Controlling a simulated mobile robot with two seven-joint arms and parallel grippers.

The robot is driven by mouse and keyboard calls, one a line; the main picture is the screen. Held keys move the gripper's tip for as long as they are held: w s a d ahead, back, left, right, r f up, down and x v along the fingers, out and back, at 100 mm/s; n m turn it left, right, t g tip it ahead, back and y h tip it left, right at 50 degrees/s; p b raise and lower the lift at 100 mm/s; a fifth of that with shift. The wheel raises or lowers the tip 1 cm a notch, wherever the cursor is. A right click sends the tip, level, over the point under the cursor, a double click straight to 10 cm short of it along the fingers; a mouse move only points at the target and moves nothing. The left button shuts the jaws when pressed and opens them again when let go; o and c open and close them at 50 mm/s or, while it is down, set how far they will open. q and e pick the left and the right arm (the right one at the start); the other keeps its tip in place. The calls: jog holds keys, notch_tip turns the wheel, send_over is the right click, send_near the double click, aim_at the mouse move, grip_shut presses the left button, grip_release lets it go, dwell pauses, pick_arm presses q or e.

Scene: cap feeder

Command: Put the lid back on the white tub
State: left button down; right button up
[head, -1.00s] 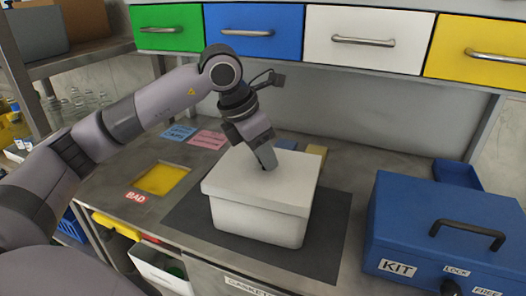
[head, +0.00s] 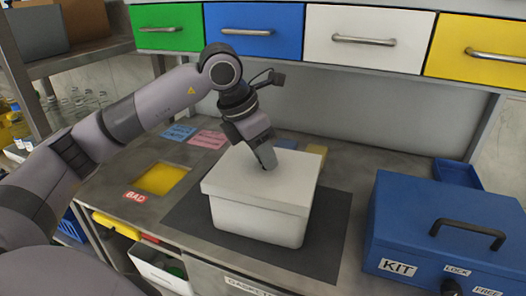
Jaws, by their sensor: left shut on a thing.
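The white tub (head: 258,221) stands upright on a dark mat in the middle of the bench. The white lid (head: 240,184) lies flat over the tub's top, and its edge follows the tub's rim; I see no clear gap from here. My left gripper (head: 268,166) points down onto the middle of the lid and is shut on it at the top. What exactly the fingertips hold is hidden by the fingers. My right gripper is not in view.
A blue KIT box (head: 440,232) stands at the right. The dark mat (head: 330,218) is bare around the tub. A yellow recess (head: 160,178) lies left, by a BAD label. Blue and pink cards lie behind. Drawers (head: 254,30) overhang the back.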

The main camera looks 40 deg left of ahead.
pick_arm(q)
jog(key=shift+f+b, duration=1.2)
jog(key=shift+f, duration=0.1)
dwell(1.8)
jog(key=shift+c, duration=1.1)
grip_release()
jog(key=shift+r, duration=0.15)
jog(key=shift+r+p, duration=2.8)
jog(key=shift+r, duration=0.65)
